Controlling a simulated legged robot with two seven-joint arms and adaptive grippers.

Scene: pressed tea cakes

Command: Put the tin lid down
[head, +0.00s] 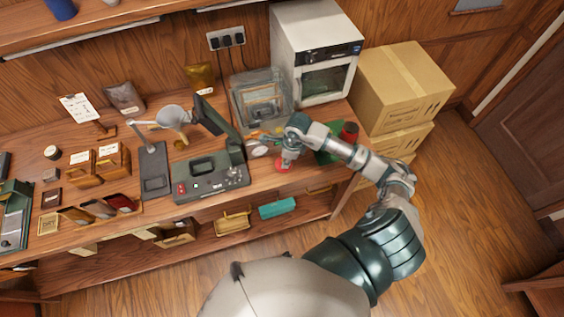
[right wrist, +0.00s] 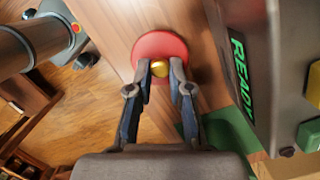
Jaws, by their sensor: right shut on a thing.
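The tin lid is a round red disc with a gold knob; it shows in the right wrist view (right wrist: 170,47) and as a small red patch in the head view (head: 281,165). My right gripper (head: 286,158) is over the wooden bench, just right of the dark press machine. In the right wrist view its two fingertips (right wrist: 160,70) are shut on the lid's gold knob. I cannot tell whether the lid touches the bench top. A dark red tin (head: 349,132) stands at the bench's right end. My left gripper is not in view.
The machine (head: 212,183) with buttons stands close beside the lid; its READY display (right wrist: 241,73) shows in the right wrist view. A green mat (head: 327,156) lies to the right. A clear box (head: 240,98) and white oven (head: 300,45) stand behind. The bench's front edge is near.

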